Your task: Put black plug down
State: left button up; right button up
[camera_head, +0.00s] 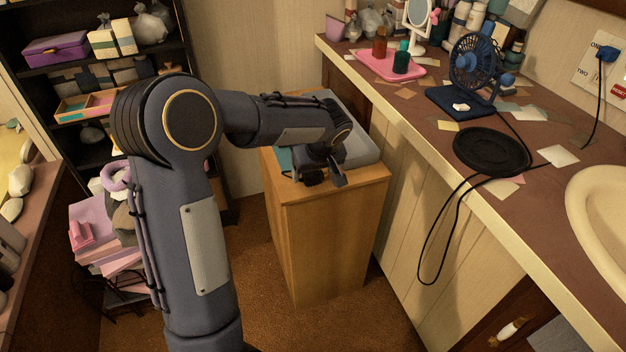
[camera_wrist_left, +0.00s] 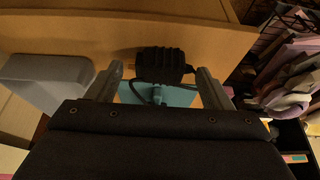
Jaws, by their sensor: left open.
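The black plug (camera_wrist_left: 165,65), a dark ribbed block, sits between the fingertips of my left gripper (camera_wrist_left: 160,78) in the left wrist view. A cord runs from it past a teal patch (camera_wrist_left: 178,95). The fingers stand apart on either side of it. In the head view my left gripper (camera_head: 319,177) is at the front part of the top of the small wooden cabinet (camera_head: 330,225), with the dark plug (camera_head: 313,177) partly hidden between its fingers. I cannot tell whether the plug touches the wood. My right gripper is not in view.
A grey box (camera_head: 359,143) lies on the cabinet top behind the gripper. The counter at right holds a blue fan (camera_head: 476,62), a black round dish (camera_head: 492,152), a pink tray (camera_head: 390,68) and a sink (camera_head: 600,215). A black cord (camera_head: 421,262) hangs over the counter edge.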

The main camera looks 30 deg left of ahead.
pick_arm(q)
jog(key=shift+w+a+f, duration=0.15)
jog(key=shift+f, duration=0.25)
jog(key=c, duration=1.1)
jog(key=shift+r, duration=0.1)
jog(key=shift+c, duration=0.2)
